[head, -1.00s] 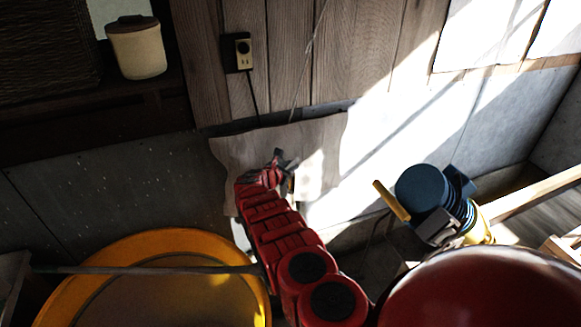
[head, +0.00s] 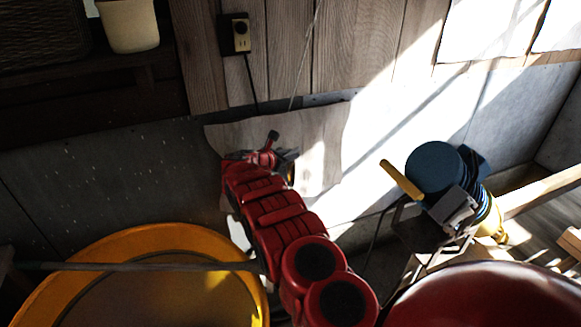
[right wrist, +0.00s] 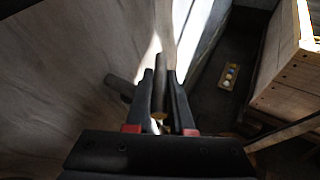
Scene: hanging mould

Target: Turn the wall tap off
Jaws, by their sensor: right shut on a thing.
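My right gripper (head: 275,150) is in front of the pale board on the back wall, at the end of my red arm. In the right wrist view the two black fingers (right wrist: 163,85) are close together around a narrow dark grey piece (right wrist: 165,72), apparently the tap's handle. A grey cylindrical part (right wrist: 120,84) shows just left of the fingers, and a small brass-coloured part (right wrist: 159,117) shows between them. The tap's body is mostly hidden behind my gripper in the head view, so its handle angle and any water flow cannot be told. My left gripper is out of view.
A yellow tub (head: 150,240) with a rod (head: 130,266) across it stands at the lower left. A blue-topped machine with a yellow handle (head: 402,180) stands at the right. A wall socket (head: 240,36) and cable are above. A wooden crate (right wrist: 290,75) is right in the wrist view.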

